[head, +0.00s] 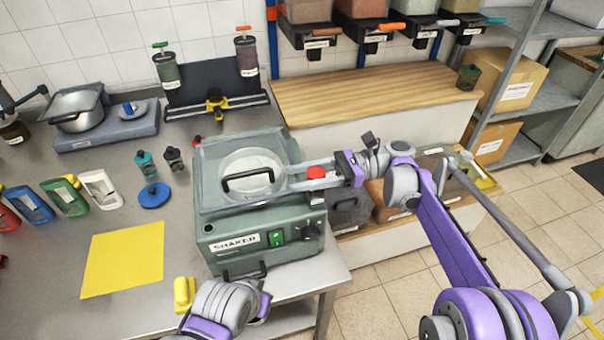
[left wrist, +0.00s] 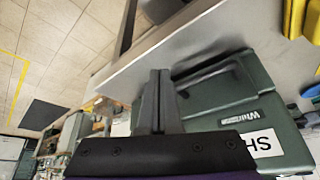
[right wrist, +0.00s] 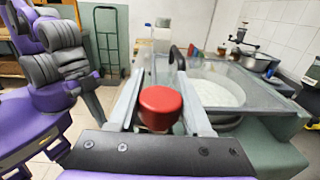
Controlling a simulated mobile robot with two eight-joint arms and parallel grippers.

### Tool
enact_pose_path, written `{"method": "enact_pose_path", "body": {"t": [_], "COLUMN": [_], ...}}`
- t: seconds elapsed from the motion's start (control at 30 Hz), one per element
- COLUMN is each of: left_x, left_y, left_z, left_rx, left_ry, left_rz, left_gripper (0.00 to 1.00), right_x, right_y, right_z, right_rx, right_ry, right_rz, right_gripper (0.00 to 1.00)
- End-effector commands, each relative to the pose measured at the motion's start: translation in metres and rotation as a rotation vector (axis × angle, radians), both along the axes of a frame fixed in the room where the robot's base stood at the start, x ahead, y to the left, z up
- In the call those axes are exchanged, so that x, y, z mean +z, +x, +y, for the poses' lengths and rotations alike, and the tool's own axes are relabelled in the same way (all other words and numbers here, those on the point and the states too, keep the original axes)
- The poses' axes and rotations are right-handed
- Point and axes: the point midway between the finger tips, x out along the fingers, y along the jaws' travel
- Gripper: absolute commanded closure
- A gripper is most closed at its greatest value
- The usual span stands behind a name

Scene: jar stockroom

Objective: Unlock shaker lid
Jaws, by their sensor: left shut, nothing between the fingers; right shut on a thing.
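The green shaker (head: 225,255) stands on the steel bench, with a clear lid (head: 207,200) lying flat on top. A black handle (head: 250,178) spans the lid. A red knob (head: 316,172) sits at the lid's right side; it also shows in the right wrist view (right wrist: 160,105). My right gripper (head: 292,178) reaches in from the right and is shut on the red knob, one finger along each side. My left gripper (left wrist: 158,75) is shut and empty by the shaker's front, near the dark front handle (left wrist: 205,78). Its fingers are hard to see in the head view.
A yellow sheet (head: 122,258) lies left of the shaker and a yellow object (head: 184,293) near the front edge. Small bottles (head: 147,163) and a blue disc (head: 153,195) stand close on the left. A wooden-topped counter (head: 370,95) is behind.

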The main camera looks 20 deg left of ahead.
Motion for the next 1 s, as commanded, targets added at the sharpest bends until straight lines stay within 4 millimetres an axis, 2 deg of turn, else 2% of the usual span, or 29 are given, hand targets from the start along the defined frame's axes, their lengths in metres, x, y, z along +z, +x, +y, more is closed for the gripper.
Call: {"method": "enact_pose_path", "body": {"t": [0.3, 0.77, 0.8, 0.97, 1.0], "left_x": [0.0002, 0.0002, 0.0002, 0.0002, 0.0002], "left_y": [0.0, 0.0, 0.0, 0.0, 0.0], "left_z": [0.0, 0.0, 0.0, 0.0, 0.0], "left_rx": [0.0, 0.0, 0.0, 0.0, 0.0], "left_ry": [0.0, 0.0, 0.0, 0.0, 0.0], "left_rz": [0.0, 0.0, 0.0, 0.0, 0.0], "left_gripper": [1.0, 1.0, 1.0, 1.0, 1.0], "right_x": [-0.0004, -0.0003, -0.0003, -0.0002, -0.0001], "right_y": [-0.0026, -0.0031, -0.0031, -0.0031, -0.003], "right_z": [-0.0013, -0.0014, -0.0014, -0.0015, -0.0015], "right_rx": [0.097, 0.11, 0.11, 0.109, 0.109], "right_ry": [0.0, 0.0, 0.0, 0.0, 0.0], "right_rz": [0.0, 0.0, 0.0, 0.0, 0.0], "right_gripper": [1.0, 1.0, 0.49, 0.21, 0.21]}}
